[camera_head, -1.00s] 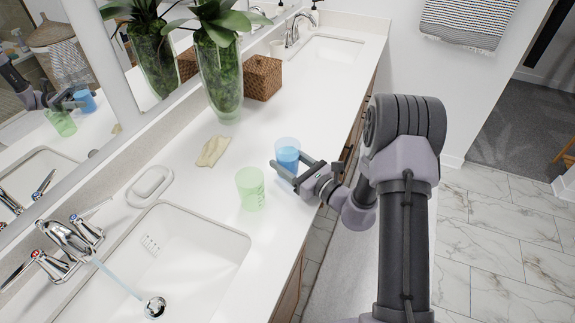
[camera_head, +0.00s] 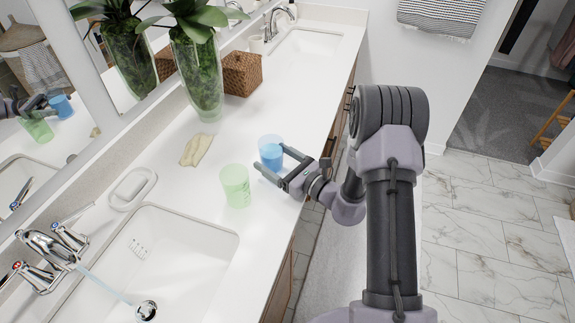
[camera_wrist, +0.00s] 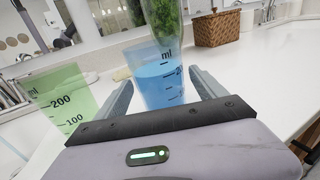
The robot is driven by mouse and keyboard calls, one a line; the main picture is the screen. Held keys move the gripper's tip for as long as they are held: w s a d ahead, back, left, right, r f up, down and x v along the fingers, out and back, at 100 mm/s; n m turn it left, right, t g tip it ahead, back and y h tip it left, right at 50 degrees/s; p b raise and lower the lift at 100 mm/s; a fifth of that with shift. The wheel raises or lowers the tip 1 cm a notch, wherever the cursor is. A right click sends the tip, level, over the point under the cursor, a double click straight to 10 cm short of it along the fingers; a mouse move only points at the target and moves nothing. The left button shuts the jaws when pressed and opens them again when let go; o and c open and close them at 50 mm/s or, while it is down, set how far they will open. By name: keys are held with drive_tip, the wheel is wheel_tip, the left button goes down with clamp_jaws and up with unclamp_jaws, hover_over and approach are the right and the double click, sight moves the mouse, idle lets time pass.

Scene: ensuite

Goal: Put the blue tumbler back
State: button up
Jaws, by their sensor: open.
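The blue tumbler (camera_head: 270,152) stands upright on the white counter. It is clear, with blue in its lower part, and shows measuring marks in the wrist view (camera_wrist: 158,72). My gripper (camera_head: 272,158) is open, its two fingers reaching along either side of the tumbler. In the wrist view the tumbler is between the fingers, and I cannot tell whether they touch it. A green tumbler (camera_head: 235,187) stands close by, nearer the front sink, outside the left finger in the wrist view (camera_wrist: 62,105).
The near sink (camera_head: 165,255) has running water from its faucet (camera_head: 48,248). A soap dish (camera_head: 132,188), a tan cloth-like item (camera_head: 196,150), a plant vase (camera_head: 197,75) and a woven box (camera_head: 242,74) line the mirror side. The counter beyond the tumbler is clear up to the far sink (camera_head: 310,42).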

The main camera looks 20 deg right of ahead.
drive_tip(key=p+v, duration=0.1)
drive_tip(key=v, duration=0.9)
drive_tip(key=shift+s+d, duration=0.1)
drive_tip(key=shift+d, duration=0.05)
drive_tip(key=s+a+r+n+g+y, duration=0.4)
drive_tip(key=a+r+n+g+y, duration=0.15)
drive_tip(key=a+r+n, duration=0.35)
drive_tip(key=s+a+r+n+g+h, duration=0.3)
drive_tip(key=s+a+r+n+g, duration=0.2)
drive_tip(key=s+a+n+g, duration=0.5)
drive_tip(key=s+d+r+n+t+h, duration=0.5)
drive_tip(key=s+d+n+t+h, duration=0.1)
drive_tip(key=s+d+h, duration=0.3)
drive_tip(key=shift+s+r+h, duration=0.3)
drive_tip(key=shift+h, duration=0.25)
